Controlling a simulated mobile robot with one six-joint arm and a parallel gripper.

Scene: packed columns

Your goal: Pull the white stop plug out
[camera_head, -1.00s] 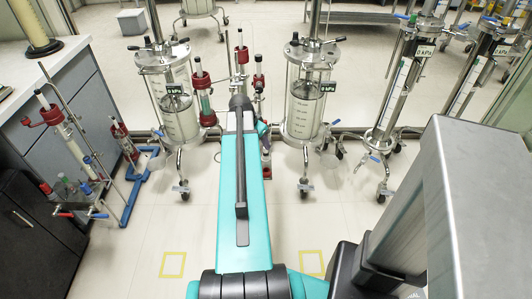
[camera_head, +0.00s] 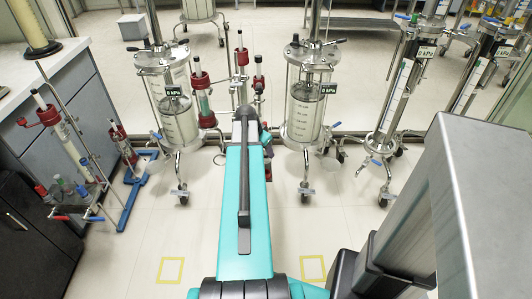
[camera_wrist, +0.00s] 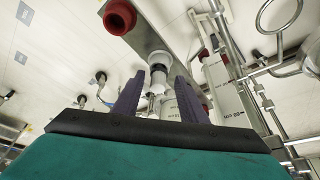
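My gripper (camera_wrist: 158,88) is open in the wrist view, with its two dark purple fingers apart on either side of a narrow column's fitting. A white, plug-like piece (camera_wrist: 159,57) shows just beyond and between the fingertips, with a grey-metal fitting below it. I cannot tell whether the fingers touch it, and I see no grip on it. In the head view my teal arm hides the gripper and the plug. The thin column (camera_head: 241,57) with a red clamp stands behind the arm's far end.
In the head view, wheeled glass columns stand left (camera_head: 177,112) and right (camera_head: 303,108). The floor nearer me is clear.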

